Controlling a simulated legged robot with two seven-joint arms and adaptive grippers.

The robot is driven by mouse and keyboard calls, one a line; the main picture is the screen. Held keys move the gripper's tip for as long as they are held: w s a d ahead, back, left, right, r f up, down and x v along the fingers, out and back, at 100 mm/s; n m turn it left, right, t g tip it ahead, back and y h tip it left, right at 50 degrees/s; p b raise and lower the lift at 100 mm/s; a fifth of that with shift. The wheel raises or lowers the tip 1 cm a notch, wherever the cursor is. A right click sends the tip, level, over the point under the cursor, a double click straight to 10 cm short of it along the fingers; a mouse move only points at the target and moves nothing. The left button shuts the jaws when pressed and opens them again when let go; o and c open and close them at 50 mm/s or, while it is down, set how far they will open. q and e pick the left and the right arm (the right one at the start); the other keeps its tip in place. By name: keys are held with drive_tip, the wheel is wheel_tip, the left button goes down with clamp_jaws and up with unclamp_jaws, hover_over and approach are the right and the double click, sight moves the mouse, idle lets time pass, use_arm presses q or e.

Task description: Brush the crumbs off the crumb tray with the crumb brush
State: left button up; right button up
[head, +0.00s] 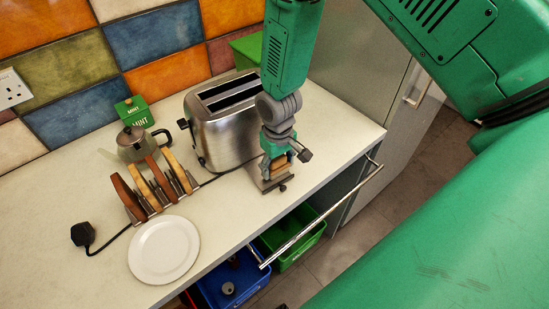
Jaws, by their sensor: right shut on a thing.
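My right gripper (284,155) comes down from the top beside the toaster's right end. It is shut on the crumb brush (281,167), whose wood-coloured part shows between and below the fingers. The grey metal crumb tray (266,184) lies low at the toaster's near right end, under the brush. The gripper and brush hide part of the tray. I cannot tell whether the bristles touch it, and I cannot make out the crumbs. My left gripper is not in view.
A steel toaster (219,141) stands close on the left. Further left are a toast rack (155,185), a white plate (164,250), a teapot (138,145) and a mint tin (133,111). Below the counter edge are a rail (325,217), a green bin (293,250) and a blue bin (236,288).

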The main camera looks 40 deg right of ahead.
sight(279, 158)
drive_tip(key=shift+r, duration=3)
drive_tip(key=shift+s+f, duration=0.1)
